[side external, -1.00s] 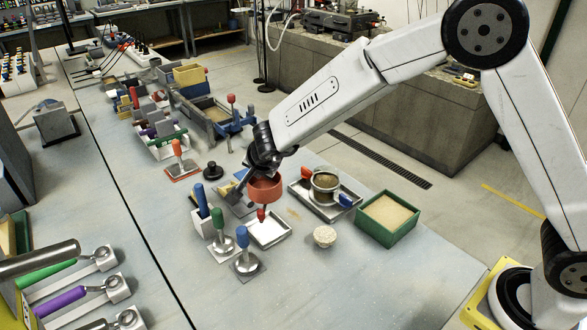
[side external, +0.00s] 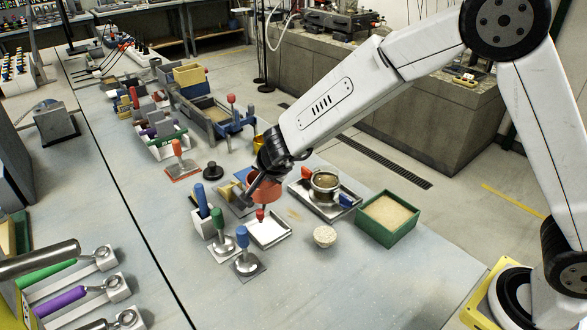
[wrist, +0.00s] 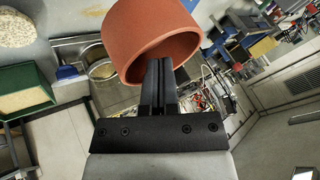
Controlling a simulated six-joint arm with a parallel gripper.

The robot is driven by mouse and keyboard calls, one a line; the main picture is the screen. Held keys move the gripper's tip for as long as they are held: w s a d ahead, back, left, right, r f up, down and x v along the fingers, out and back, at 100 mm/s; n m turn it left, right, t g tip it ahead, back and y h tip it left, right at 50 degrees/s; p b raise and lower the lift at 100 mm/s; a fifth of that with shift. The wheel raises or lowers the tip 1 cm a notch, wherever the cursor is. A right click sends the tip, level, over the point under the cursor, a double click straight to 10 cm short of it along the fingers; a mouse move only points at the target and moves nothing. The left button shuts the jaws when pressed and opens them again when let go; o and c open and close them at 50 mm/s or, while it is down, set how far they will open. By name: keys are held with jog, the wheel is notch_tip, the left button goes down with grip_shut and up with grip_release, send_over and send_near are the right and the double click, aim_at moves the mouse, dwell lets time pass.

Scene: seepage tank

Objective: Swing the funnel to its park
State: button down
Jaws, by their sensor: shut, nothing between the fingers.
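The funnel is an orange-red cup (side external: 267,193) above a small white tray (side external: 268,230) in the side view. A small red knob-like piece (side external: 260,214) shows below it. In the wrist view the orange cup (wrist: 140,35) fills the top middle, its hollow end toward my fingers. My gripper (side external: 251,192) is at the cup's left side in the side view. Its fingers are together and empty; in the wrist view the fingertips (wrist: 158,64) overlap the cup's lower rim. I cannot tell whether they touch it. The funnel's support is hidden.
A metal tray (side external: 300,203) with a pot (side external: 324,186) and a green sand box (side external: 372,235) stand to the right. Handled tampers (side external: 221,243) and a blue-handled tool (side external: 200,200) stand front left.

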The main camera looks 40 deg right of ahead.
jog(key=s+v, duration=0.1)
jog(key=v, duration=0.9)
jog(key=shift+s+d, duration=0.15)
jog(key=shift+d, duration=0.15)
jog(key=shift+d, duration=0.1)
jog(key=s+d+f+n+g+y, duration=0.1)
jog(key=s+d+f+n+g, duration=0.1)
jog(key=s+d+f+n, duration=0.2)
jog(key=s+d+f+n+g+y, duration=0.1)
jog(key=s+d+f+n, duration=0.3)
jog(key=s+d+n, duration=0.4)
jog(key=s+d+g, duration=0.1)
jog(key=s+d, duration=0.1)
jog(key=s, duration=0.2)
jog(key=shift+s+f+n, duration=0.2)
jog(key=shift+f+n, duration=0.1)
jog(key=shift+f, duration=0.1)
dwell(0.3)
